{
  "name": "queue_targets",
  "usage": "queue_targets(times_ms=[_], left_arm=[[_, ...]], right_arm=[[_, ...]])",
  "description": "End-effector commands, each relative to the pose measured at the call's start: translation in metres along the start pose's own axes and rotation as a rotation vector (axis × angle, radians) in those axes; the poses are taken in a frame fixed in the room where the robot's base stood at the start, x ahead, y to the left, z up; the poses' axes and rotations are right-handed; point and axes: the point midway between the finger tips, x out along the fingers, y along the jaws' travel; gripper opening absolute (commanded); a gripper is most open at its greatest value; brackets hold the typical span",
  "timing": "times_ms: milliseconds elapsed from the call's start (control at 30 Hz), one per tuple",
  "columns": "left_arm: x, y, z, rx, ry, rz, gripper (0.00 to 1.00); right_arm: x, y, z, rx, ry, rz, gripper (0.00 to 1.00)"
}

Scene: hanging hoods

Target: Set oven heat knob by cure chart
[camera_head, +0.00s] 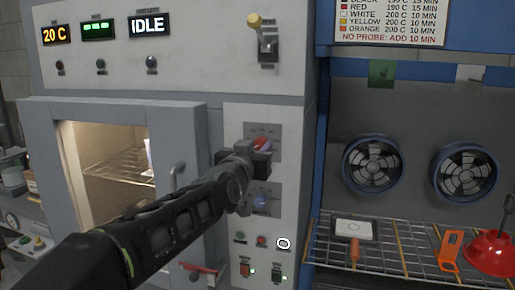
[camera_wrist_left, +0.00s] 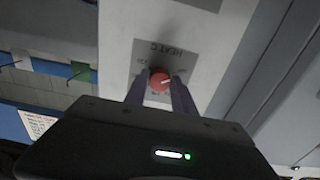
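The red heat knob (camera_head: 262,143) is on the oven's grey control panel; in the wrist view the knob (camera_wrist_left: 160,79) has a "HEAT C" plate and a pale pointer line slanting up right. My left gripper (camera_head: 259,153) is at the knob, with one finger on each side of it in the wrist view (camera_wrist_left: 160,88). Whether the fingers press on it is unclear. The cure chart (camera_head: 390,20) at top right lists red at 190 C and white, yellow and orange at 200 C; its top line is cut off. My right gripper is not in view.
The displays read 20 C (camera_head: 55,34) and IDLE (camera_head: 149,25). A blue knob (camera_head: 261,201) sits below the heat knob, above buttons and switches. The lit oven chamber (camera_head: 115,165) is at left. A wire shelf (camera_head: 385,262) holds a probe-like tool, an orange tool and a red hood.

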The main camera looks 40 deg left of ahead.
Motion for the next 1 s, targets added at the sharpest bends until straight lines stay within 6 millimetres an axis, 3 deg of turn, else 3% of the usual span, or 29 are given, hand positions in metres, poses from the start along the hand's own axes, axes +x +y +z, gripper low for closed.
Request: queue_targets(times_ms=[367, 1000], left_arm=[[-0.0001, 0.0001, -0.0001, 0.000, 0.000, 0.000, 0.00], [0.0000, -0.0007, 0.0006, 0.120, 0.000, -0.001, 0.00]], right_arm=[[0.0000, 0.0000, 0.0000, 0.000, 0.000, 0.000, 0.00], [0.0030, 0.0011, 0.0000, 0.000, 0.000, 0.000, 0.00]])
